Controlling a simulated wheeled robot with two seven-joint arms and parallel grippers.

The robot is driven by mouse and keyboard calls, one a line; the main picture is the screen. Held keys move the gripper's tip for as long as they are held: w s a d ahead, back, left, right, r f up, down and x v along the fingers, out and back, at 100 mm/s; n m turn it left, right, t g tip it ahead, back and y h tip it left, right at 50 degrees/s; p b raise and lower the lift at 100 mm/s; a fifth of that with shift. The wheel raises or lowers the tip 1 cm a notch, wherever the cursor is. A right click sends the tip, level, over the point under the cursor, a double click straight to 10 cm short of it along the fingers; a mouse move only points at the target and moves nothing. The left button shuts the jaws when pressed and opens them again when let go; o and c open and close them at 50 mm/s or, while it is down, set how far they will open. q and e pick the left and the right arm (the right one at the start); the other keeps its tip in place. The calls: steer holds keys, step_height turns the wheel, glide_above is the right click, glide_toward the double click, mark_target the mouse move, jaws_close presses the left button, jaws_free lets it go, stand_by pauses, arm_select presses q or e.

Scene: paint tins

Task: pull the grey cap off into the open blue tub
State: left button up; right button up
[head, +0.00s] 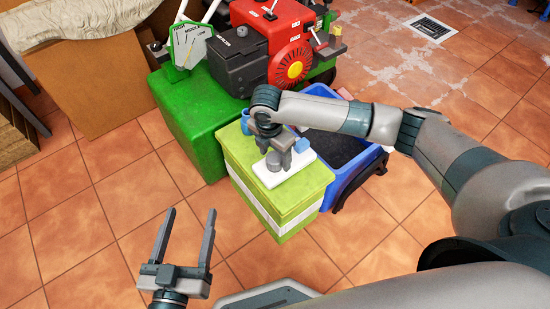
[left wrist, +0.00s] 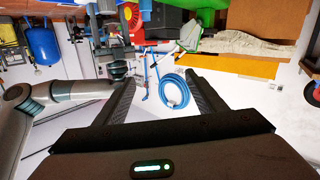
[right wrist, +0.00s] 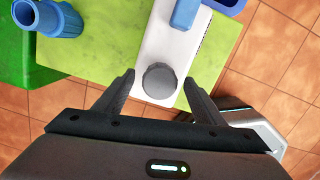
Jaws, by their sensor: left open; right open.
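The grey cap (right wrist: 159,81) is round and sits on a white block (right wrist: 172,42) on a lime-green box (head: 240,163). A blue piece (right wrist: 184,13) is on the block's other end. My right gripper (head: 279,158) is over the block. In the right wrist view its open fingers stand either side of the cap, with small gaps showing. In the head view it partly hides the cap. The open blue tub (head: 374,165) stands beside the box, with a dark inside, partly hidden by my right arm. My left gripper (head: 190,214) is open and empty over the floor.
A blue cup-like holder (right wrist: 58,20) is at the box's edge. A green box (head: 195,118) and a red engine (head: 280,35) stand behind. A cardboard sheet (head: 100,80) leans at the left. Tiled floor is clear at the front left.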

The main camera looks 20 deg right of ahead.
mark_target(276, 156)
arm_select(q)
steer(key=shift+d+r+t, duration=0.1)
steer(key=shift+r+t, duration=0.2)
steer(key=shift+r, duration=0.2)
arm_select(e)
steer(key=shift+f, duration=0.55)
steer(key=shift+c, duration=0.3)
steer(key=c, duration=1.2)
arm_select(q)
steer(key=shift+r, duration=0.1)
arm_select(e)
steer(key=shift+r, duration=0.1)
arm_select(q)
steer(key=shift+r+p, duration=2.8)
steer(key=shift+p, duration=0.1)
arm_select(e)
steer(key=shift+r, duration=2.15)
arm_select(q)
steer(key=shift+r, duration=0.15)
arm_select(e)
steer(key=shift+r, duration=0.15)
arm_select(q)
steer(key=shift+r+p, duration=2.55)
steer(key=shift+p, duration=0.1)
arm_select(e)
steer(key=shift+r, duration=1.9)
arm_select(q)
steer(key=shift+f, duration=0.1)
